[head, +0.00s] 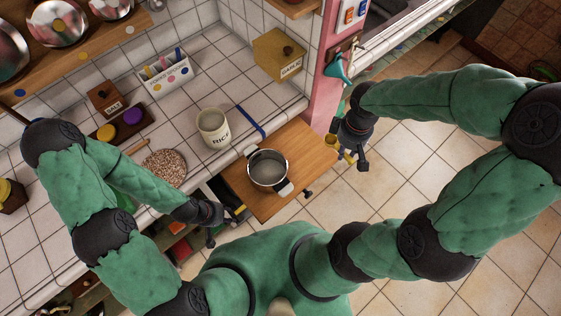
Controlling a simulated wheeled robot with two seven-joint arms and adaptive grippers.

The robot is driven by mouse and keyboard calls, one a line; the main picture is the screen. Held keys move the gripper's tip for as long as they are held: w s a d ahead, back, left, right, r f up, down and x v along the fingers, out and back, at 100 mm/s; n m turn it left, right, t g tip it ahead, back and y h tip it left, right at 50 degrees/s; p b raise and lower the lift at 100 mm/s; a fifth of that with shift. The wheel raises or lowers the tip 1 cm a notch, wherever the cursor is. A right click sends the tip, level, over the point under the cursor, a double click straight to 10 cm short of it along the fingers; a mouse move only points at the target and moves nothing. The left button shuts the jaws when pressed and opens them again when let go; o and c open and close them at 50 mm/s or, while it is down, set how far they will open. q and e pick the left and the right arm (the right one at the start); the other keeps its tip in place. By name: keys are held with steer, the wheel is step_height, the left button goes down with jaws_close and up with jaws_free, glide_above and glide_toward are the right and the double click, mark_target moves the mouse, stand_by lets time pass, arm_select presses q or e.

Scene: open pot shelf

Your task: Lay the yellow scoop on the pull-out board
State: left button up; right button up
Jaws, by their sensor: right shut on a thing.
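The yellow scoop (331,140) is small in the head view, at my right gripper (348,153). My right gripper is shut on it, over the floor to the right of the pull-out board. Its fingers hide part of the scoop. The wooden pull-out board (300,150) sticks out from the counter, with a steel pot (268,170) standing on it. My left gripper (228,226) is near the counter's front edge, left of the board. Its fingers look spread apart with nothing seen between them.
A rice canister (212,128) and a blue strip (251,123) are on the tiled counter behind the board. A round speckled mat (165,168) lies to the left. A pink post (322,80) rises behind the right gripper. The board's back right part is bare.

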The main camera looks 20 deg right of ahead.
steer(key=shift+s, duration=0.9)
steer(key=shift+w+a+f+n, duration=0.1)
steer(key=shift+w+f+n, duration=0.1)
steer(key=shift+f+n, duration=0.1)
steer(key=w+a+f+b, duration=0.2)
steer(key=w+a+f, duration=0.15)
steer(key=w, duration=0.35)
steer(key=b, duration=0.2)
glide_above(310, 150)
steer(key=f, duration=0.5)
steer(key=shift+s+d+f, duration=0.1)
steer(key=shift+d+f, duration=0.1)
steer(key=shift+f, duration=0.2)
steer(key=shift+w+a+f+b, duration=0.15)
steer(key=shift+f+b, duration=0.25)
steer(key=shift+f, duration=0.4)
steer(key=shift+w+d+f+b, duration=0.1)
steer(key=shift+f+b, duration=0.25)
steer(key=shift+f, duration=0.45)
